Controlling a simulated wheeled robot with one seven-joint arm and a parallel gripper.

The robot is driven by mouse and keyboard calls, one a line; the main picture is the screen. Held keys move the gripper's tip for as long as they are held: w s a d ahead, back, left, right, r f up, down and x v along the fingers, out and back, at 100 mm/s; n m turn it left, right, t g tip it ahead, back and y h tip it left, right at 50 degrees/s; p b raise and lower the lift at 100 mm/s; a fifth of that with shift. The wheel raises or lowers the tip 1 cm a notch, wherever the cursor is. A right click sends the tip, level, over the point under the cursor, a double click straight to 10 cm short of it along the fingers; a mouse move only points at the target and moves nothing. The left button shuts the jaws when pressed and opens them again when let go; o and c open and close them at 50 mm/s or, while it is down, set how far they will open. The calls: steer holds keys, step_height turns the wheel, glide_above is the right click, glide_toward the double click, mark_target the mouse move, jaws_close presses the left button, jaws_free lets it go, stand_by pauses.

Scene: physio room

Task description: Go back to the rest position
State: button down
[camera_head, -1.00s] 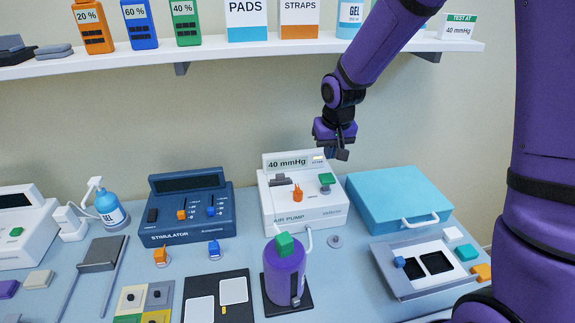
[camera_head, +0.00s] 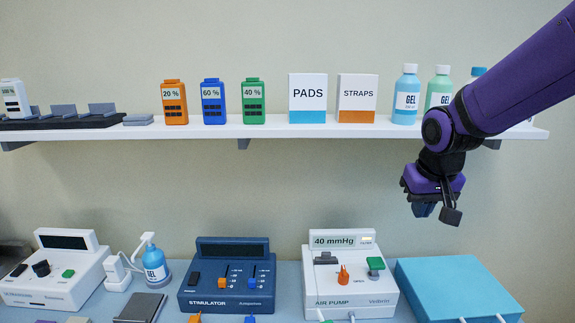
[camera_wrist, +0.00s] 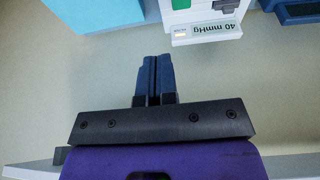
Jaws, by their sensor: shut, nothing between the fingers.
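My gripper (camera_head: 436,211) hangs from my purple arm at the right of the head view, just below the shelf's front edge. It is in the air, above and to the right of the air pump (camera_head: 349,284), with wall behind it. In the wrist view its two dark blue fingers (camera_wrist: 154,80) lie side by side, shut with nothing between them. The pump's 40 mmHg display also shows upside down at the top of the wrist view (camera_wrist: 212,33). No object is touching the gripper.
A white shelf (camera_head: 270,131) holds colored bottles, a pads box (camera_head: 307,98), a straps box (camera_head: 357,98) and gel bottles (camera_head: 406,95) close to my arm. Below stand the stimulator (camera_head: 228,277) and a light blue case (camera_head: 458,289). The wall between shelf and table is clear.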

steer(key=s+d+r+t, duration=0.1)
steer(key=s+r, duration=0.3)
steer(key=s, duration=0.6)
steer(key=s+d+r, duration=0.2)
steer(key=s+r, duration=0.2)
steer(key=s, duration=0.6)
steer(key=shift+s+d+r+t, duration=0.2)
steer(key=shift+s+r+t, duration=0.05)
steer(key=shift+r+t, duration=0.15)
stand_by(1.0)
